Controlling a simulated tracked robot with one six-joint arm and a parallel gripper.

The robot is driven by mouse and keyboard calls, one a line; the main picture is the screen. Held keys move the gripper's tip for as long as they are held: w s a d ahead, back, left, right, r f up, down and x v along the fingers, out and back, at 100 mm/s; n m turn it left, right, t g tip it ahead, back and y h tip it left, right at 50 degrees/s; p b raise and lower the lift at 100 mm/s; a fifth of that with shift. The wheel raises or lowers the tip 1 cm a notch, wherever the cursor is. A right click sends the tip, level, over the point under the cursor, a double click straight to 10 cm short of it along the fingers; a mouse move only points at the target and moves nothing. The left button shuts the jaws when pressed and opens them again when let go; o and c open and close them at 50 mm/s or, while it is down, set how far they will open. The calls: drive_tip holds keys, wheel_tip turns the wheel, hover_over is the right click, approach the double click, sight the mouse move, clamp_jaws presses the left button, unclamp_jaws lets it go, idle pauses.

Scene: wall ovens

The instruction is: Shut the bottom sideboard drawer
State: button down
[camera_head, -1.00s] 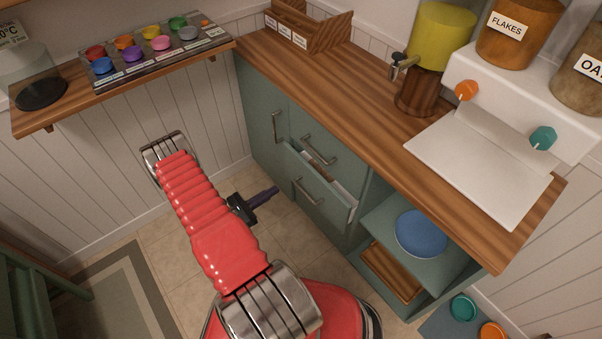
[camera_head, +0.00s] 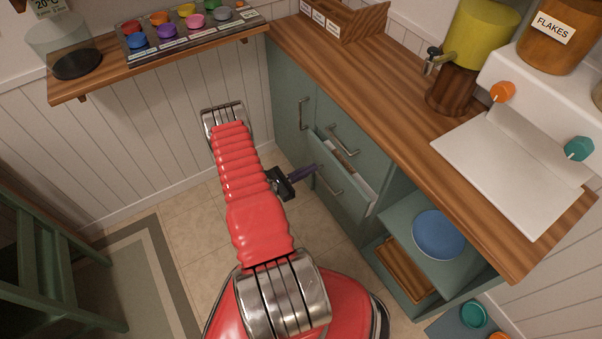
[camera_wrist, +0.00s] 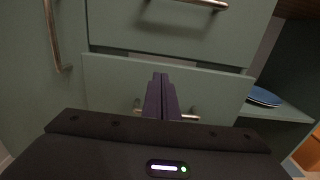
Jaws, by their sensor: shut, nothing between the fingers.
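The bottom sideboard drawer (camera_head: 340,202) is partly pulled out, with its green front, metal handle and some of its inside showing in the head view. My gripper (camera_head: 316,168) is shut and empty, its dark purple fingers pointing at the drawer front near the handle. In the wrist view the gripper fingertips (camera_wrist: 160,77) stand before the drawer front (camera_wrist: 216,88) and hide the middle of its handle (camera_wrist: 190,117). I cannot tell whether they touch the front. The drawer above (camera_wrist: 165,32) looks shut.
The wooden counter (camera_head: 385,100) overhangs the sideboard. A cupboard door with an upright handle (camera_head: 302,113) is left of the drawers. An open shelf with a blue plate (camera_head: 438,233) is on the right. Tiled floor (camera_head: 190,240) is clear to the left; a green chair (camera_head: 45,270) stands there.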

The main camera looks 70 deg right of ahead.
sight(330, 158)
drive_tip(key=shift+x, duration=3.1)
